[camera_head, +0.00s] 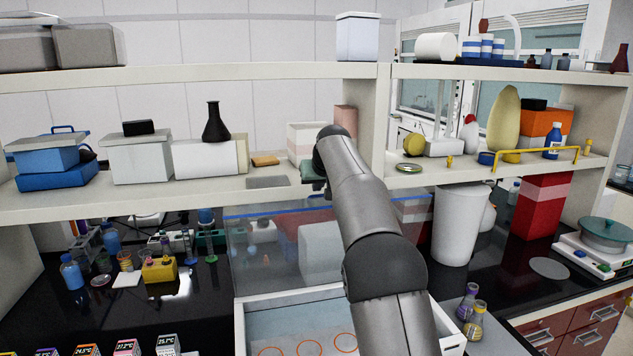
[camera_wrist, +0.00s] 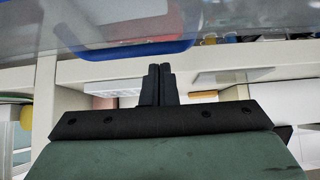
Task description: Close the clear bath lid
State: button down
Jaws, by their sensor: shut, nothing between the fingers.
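The clear lid (camera_head: 265,250) stands raised, close to upright, at the back of the white water bath (camera_head: 240,325) in the head view. A blue strip runs along its top edge. The bath is open in front, with orange rings visible inside. In the wrist view, my gripper (camera_wrist: 155,84) has its two dark fingers together and empty. A clear panel with a blue band (camera_wrist: 125,52), apparently the lid, lies just beyond the fingertips. Whether they touch is unclear. In the head view my arm crosses the lid's right part and hides the fingers near the shelf.
A shelf (camera_head: 190,200) with boxes and a dark flask (camera_head: 215,122) runs just above the lid. A white bin (camera_head: 460,225) stands right of my arm. Small vials and a yellow block (camera_head: 159,270) are left.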

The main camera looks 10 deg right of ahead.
jog(key=shift+s+f, duration=0.1)
jog(key=shift+s, duration=0.4)
jog(key=shift+d+f, duration=0.1)
